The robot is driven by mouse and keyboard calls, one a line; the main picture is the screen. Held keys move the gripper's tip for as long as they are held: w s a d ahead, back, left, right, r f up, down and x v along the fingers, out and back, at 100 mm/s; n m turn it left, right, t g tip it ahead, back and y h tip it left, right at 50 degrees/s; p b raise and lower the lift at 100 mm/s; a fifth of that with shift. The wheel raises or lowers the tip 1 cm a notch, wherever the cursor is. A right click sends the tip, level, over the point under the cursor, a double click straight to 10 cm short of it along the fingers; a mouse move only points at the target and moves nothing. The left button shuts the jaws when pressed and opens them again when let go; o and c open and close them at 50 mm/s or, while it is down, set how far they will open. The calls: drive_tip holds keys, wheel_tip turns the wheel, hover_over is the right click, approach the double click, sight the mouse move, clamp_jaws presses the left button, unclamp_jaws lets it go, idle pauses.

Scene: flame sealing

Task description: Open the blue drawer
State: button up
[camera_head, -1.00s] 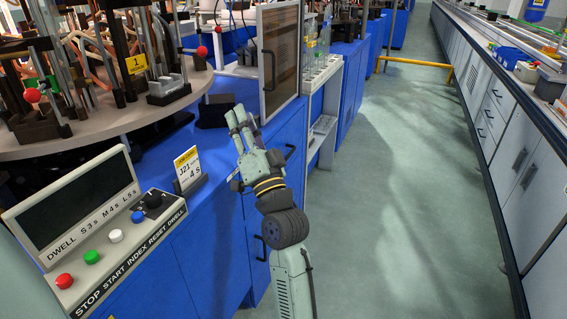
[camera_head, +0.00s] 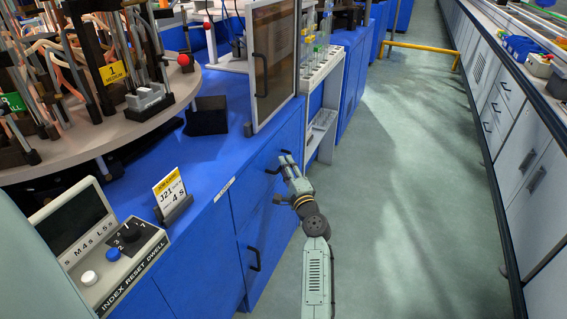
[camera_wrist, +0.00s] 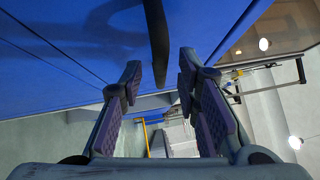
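The blue drawer (camera_head: 257,178) is in the front of the blue cabinet under the counter, and its face looks flush with the cabinet. Its dark bar handle (camera_head: 275,167) sticks out just left of my gripper (camera_head: 288,157). In the wrist view the handle (camera_wrist: 158,40) reaches down from the top between my two fingers (camera_wrist: 160,78), against the blue front (camera_wrist: 75,45). The fingers are apart, with a gap on both sides of the handle. I cannot tell from these views whether either finger touches it.
A lower blue door has its own dark handle (camera_head: 254,258). A framed panel (camera_head: 273,62) stands on the counter above. A control panel (camera_head: 105,255) and a card holder (camera_head: 175,198) are at left. The floor aisle (camera_head: 410,190) at right is clear.

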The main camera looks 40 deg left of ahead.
drive_tip(key=shift+x, duration=1)
clamp_jaws()
